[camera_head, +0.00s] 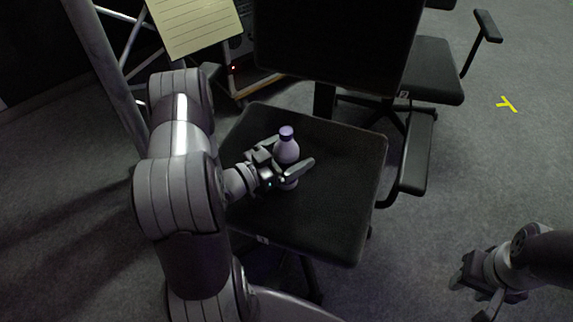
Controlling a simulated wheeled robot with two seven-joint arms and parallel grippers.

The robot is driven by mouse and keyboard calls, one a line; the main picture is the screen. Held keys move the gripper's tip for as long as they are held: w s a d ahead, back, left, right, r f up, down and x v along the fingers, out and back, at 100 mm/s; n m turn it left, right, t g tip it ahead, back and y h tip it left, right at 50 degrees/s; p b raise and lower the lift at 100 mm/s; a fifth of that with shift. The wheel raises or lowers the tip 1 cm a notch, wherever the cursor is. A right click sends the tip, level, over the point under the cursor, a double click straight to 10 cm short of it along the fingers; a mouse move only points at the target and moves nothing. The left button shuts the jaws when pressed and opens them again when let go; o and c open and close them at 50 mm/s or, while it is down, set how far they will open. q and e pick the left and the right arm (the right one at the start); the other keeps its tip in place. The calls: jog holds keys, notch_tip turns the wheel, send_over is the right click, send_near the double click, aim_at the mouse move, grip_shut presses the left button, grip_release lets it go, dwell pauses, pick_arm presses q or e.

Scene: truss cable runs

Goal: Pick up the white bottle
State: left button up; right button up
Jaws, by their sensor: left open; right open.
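The white bottle (287,151) has a purple cap and stands upright on the black seat of a chair (340,205). My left gripper (292,158) is open, with one finger on the far side of the bottle and the other on its near right side. The bottle is between the fingers; I cannot tell whether they touch it. The gripper hides part of the bottle's lower body. My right gripper (473,297) is at the lower right, away from the chair, and is open and empty over the floor.
The chair's black backrest (335,40) rises behind the bottle. Another black chair (433,70) stands behind to the right. A yellow lined sheet (195,25) and metal truss poles (105,75) are at the upper left.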

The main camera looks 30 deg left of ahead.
pick_arm(q)
jog(key=shift+w+d, duration=0.1)
jog(key=shift+w, duration=0.15)
jog(key=c, duration=1.3)
